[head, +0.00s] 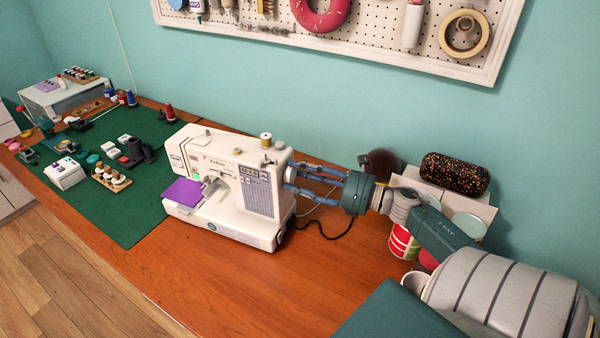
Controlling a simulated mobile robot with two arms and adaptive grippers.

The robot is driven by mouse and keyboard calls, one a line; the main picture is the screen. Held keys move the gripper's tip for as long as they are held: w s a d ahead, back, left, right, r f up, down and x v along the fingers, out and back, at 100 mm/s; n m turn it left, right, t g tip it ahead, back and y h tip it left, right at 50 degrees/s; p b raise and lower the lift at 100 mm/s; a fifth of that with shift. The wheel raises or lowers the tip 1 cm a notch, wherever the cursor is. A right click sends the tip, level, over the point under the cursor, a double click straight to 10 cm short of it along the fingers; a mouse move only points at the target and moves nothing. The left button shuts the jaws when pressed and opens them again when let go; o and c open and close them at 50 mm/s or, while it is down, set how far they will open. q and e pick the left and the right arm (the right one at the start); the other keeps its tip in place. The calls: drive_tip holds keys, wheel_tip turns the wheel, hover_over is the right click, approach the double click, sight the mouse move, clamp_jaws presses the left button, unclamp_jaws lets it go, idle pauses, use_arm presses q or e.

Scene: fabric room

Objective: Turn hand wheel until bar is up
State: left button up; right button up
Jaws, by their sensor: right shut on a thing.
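A white sewing machine (232,185) stands on the wooden table, with a purple cloth (184,192) on its bed under the needle area. My right gripper (290,178) reaches in from the right, and its fingers are closed at the right end of the machine, where the hand wheel is. The fingers and the machine's body hide most of the wheel. The needle bar is too small and shaded to tell its height. My left gripper is not in view.
A green cutting mat (120,218) with spools and small boxes lies to the left. Cans (403,243) and a dark patterned case (455,173) stand behind my right arm. A black cable (335,236) lies right of the machine. The table front is clear.

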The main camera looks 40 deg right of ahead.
drive_tip(key=shift+s+a+f, duration=0.2)
drive_tip(key=shift+a+f, duration=0.05)
drive_tip(key=shift+f, duration=0.4)
drive_tip(key=o, duration=1.2)
drive_tip(key=shift+r, duration=0.1)
drive_tip(key=shift+c, duration=0.2)
drive_tip(key=shift+w+r, duration=0.1)
drive_tip(key=shift+d+r, duration=0.1)
drive_tip(key=shift+r, duration=0.15)
wheel_tip(320, 180, up, 9)
drive_tip(key=shift+r, duration=0.2)
drive_tip(key=shift+f, duration=0.1)
